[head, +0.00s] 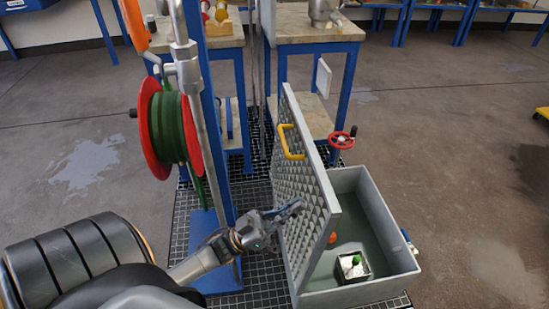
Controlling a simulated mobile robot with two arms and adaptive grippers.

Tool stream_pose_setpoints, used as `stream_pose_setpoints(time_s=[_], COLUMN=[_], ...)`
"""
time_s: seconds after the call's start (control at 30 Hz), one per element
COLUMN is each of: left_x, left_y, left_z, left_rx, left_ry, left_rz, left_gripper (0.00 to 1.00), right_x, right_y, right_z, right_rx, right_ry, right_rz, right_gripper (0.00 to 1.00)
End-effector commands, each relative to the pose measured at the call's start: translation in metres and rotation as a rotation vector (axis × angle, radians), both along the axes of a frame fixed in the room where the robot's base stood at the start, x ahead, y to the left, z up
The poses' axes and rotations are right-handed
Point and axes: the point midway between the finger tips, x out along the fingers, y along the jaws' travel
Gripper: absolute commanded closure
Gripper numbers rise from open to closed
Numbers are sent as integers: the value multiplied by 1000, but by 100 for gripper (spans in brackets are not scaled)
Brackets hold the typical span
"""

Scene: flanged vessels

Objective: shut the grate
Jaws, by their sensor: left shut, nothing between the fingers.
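The grate (303,185) is a grey perforated panel with a yellow handle (290,142) on its left face. It stands raised, close to upright, along the left side of an open grey basin (375,204). My left gripper (292,208) is shut and empty. Its fingertips are at the grate's left face, below the handle; I cannot tell whether they touch it. In the basin lie a small square box (352,264) with a green-topped item and, partly hidden by the grate, an orange object (332,238). My right gripper is not in view.
A red valve wheel (341,140) is at the basin's far edge. Blue-framed workbenches (315,35) stand behind.

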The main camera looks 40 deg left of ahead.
Motion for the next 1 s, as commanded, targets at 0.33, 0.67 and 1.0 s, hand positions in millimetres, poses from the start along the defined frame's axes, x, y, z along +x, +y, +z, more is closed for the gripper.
stream_pose_setpoints(time_s=[0.33, 0.67, 1.0], left_x=[30, 31, 44], left_y=[-25, -27, -37], left_z=[-5, -5, -3], left_rx=[0, 1, 28], left_ry=[0, 2, 29], left_rz=[0, 0, -1], left_gripper=[100, 100, 100], right_x=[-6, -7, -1], right_y=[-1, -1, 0], right_z=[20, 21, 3], right_rx=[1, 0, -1], right_ry=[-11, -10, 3], right_rz=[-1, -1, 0], right_gripper=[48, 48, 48])
